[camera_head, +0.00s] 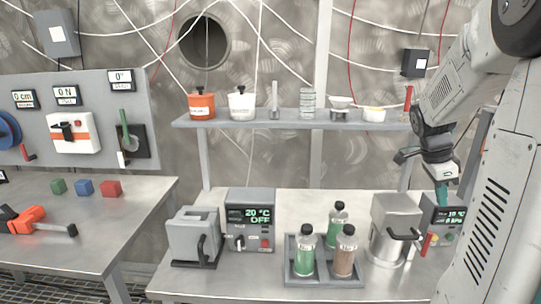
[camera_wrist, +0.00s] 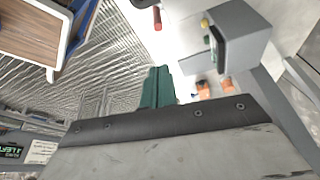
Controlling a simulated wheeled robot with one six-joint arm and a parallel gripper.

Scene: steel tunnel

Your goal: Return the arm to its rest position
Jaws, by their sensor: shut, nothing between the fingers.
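My arm (camera_head: 450,90) comes in from the right side of the head view and bends down over the right end of the back bench. My gripper (camera_head: 441,196) points downward, in front of or just above a small grey display unit (camera_head: 446,218); I cannot tell whether they touch. In the wrist view its teal fingers (camera_wrist: 157,88) are together, with nothing held between them.
A steel pot (camera_head: 396,222) and a rack (camera_head: 325,281) of capped bottles stand left of my gripper. A shelf (camera_head: 290,119) with jars runs behind it. In the wrist view, a grey box (camera_wrist: 240,40) and a red cylinder (camera_wrist: 157,18) lie beyond the fingers.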

